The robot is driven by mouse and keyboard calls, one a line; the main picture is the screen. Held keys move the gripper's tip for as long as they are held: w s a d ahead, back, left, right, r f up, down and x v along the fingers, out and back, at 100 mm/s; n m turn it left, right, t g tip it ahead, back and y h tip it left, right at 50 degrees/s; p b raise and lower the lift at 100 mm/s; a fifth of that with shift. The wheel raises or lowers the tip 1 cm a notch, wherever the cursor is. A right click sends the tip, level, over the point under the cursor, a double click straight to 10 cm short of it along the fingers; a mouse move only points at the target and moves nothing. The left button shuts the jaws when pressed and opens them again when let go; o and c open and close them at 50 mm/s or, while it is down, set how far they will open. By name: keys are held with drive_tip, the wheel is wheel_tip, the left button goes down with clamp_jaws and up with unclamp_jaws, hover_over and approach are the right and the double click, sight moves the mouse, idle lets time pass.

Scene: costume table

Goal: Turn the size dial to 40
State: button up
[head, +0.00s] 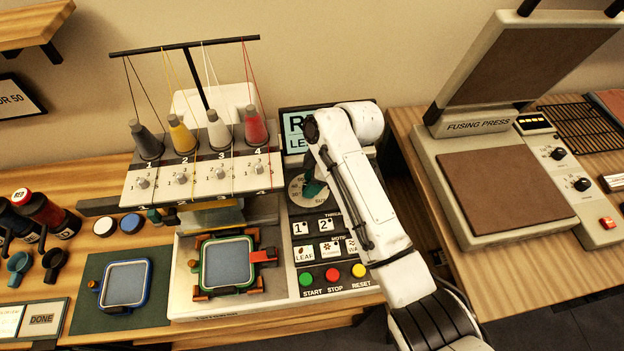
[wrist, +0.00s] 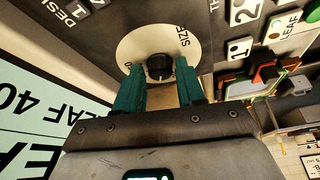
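The size dial (wrist: 132,48) is a white disc with a dark knob (wrist: 160,67) at its centre, on the sewing machine's control panel. In the head view the dial (head: 297,193) is partly covered by my gripper (head: 312,184). In the wrist view the teal fingers of my gripper (wrist: 160,75) point at the dial, one on each side of the knob. A gap shows between them, and I cannot tell whether they touch the knob. The word SIZE shows at the disc's right edge; most of the scale is hidden. A display (wrist: 38,135) reads "LEAF 40".
Number and motif buttons (head: 312,227) sit below the dial, with START, STOP and RESET buttons (head: 333,275) below them. A green hoop (head: 228,263) is clamped at the machine. A blue hoop (head: 125,284) lies left. The fusing press (head: 505,190) stands right.

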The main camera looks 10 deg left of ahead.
drive_tip(key=shift+o, duration=1.4)
drive_tip(key=b+v, duration=0.1)
drive_tip(key=v, duration=0.9)
drive_tip(key=shift+d+r, duration=0.25)
drive_tip(key=shift+r, duration=0.1)
drive_tip(key=shift+f, duration=0.1)
